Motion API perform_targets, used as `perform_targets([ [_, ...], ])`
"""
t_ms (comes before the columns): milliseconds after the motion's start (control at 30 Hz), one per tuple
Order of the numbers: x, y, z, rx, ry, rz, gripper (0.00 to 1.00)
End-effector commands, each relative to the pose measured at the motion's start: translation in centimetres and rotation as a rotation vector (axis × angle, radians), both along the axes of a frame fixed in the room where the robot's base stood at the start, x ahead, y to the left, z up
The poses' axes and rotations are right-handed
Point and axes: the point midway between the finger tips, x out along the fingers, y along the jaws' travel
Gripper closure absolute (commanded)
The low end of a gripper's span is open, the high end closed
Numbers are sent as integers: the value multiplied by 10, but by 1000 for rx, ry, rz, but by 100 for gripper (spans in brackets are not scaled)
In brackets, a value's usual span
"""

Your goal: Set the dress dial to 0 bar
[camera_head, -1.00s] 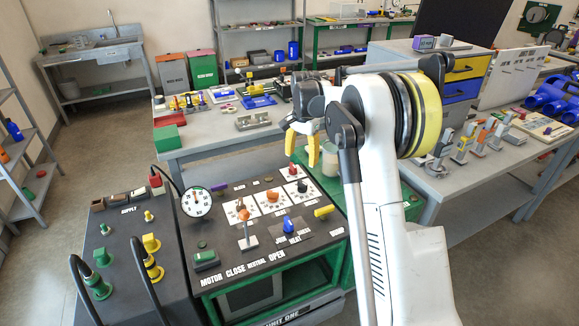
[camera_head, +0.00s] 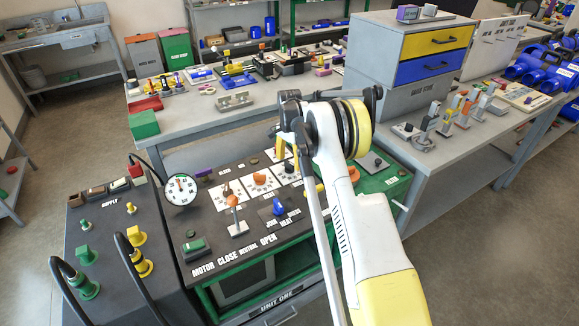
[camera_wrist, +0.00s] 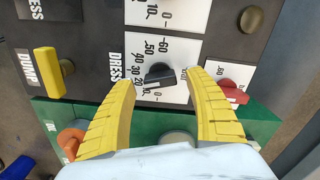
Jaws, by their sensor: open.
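In the wrist view the black dress dial knob (camera_wrist: 160,73) sits on a white scale plate (camera_wrist: 172,50) beside the sideways word DRESS. Its grip lies roughly crosswise in the picture; I cannot tell its exact reading. My gripper (camera_wrist: 158,79) is open. Its two yellow fingers stand left and right of the knob, apart from it.
A red knob (camera_wrist: 234,91) is close to the right finger. A yellow DUMP handle (camera_wrist: 57,76) and an orange knob (camera_wrist: 71,139) lie to the left. In the head view, orange knobs (camera_head: 232,201) and a round white gauge (camera_head: 181,189) share the panel.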

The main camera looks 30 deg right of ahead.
Motion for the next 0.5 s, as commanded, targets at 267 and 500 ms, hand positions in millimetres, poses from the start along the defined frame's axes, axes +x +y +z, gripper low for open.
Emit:
perform_targets([
  [267,0,0,-11,0,0,0,37],
  [500,0,0,-10,0,0,1,66],
])
